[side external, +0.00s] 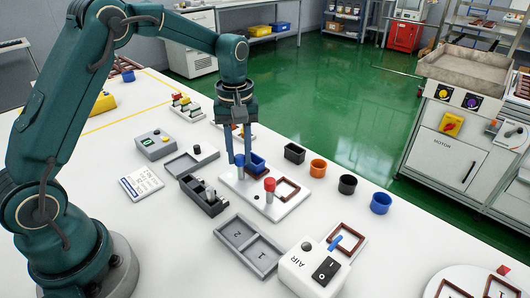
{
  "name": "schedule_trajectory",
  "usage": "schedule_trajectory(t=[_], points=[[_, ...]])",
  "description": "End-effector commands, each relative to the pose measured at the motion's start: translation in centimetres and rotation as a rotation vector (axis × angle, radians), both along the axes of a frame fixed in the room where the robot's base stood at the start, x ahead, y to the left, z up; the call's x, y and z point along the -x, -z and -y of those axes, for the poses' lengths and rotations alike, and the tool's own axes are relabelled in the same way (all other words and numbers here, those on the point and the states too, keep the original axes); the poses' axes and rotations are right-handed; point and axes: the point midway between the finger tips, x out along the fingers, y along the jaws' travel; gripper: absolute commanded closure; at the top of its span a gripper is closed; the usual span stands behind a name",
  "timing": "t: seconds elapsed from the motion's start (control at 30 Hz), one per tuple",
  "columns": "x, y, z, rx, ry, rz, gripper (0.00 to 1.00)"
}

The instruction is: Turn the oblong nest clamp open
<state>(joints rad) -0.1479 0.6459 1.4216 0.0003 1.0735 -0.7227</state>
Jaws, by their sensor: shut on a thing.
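A white fixture plate (247,201) on the table carries two brown-framed nests. The farther nest (262,174) holds a blue oblong pot (258,161); the nearer nest (287,190) is empty. A blue-capped clamp post (239,161) stands at the left of the farther nest, and a red-capped post (269,184) stands by the nearer one. My gripper (238,158) points straight down with its fingers shut on the blue cap. The fingers partly hide the cap and the nest's left side, so I cannot tell how far the clamp is turned.
Black (294,152), orange (318,167), dark round (347,184) and blue round (380,203) pots stand to the right. A dark grey box (202,196) stands close at left. A grey two-compartment tray (248,246) and white AIR switch box (314,269) lie in front.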

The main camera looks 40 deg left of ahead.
Motion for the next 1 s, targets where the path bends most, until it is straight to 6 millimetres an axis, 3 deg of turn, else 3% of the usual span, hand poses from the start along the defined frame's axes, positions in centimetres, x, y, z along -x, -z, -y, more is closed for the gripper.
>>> schedule_trajectory(t=[0.27, 1.0], points=[[0.01, -0.06, -0.01, 0.001, 0.15, -0.001, 1.0], [0.02, -0.11, -0.04, 0.0, 0.842, 0.001, 1.0]])
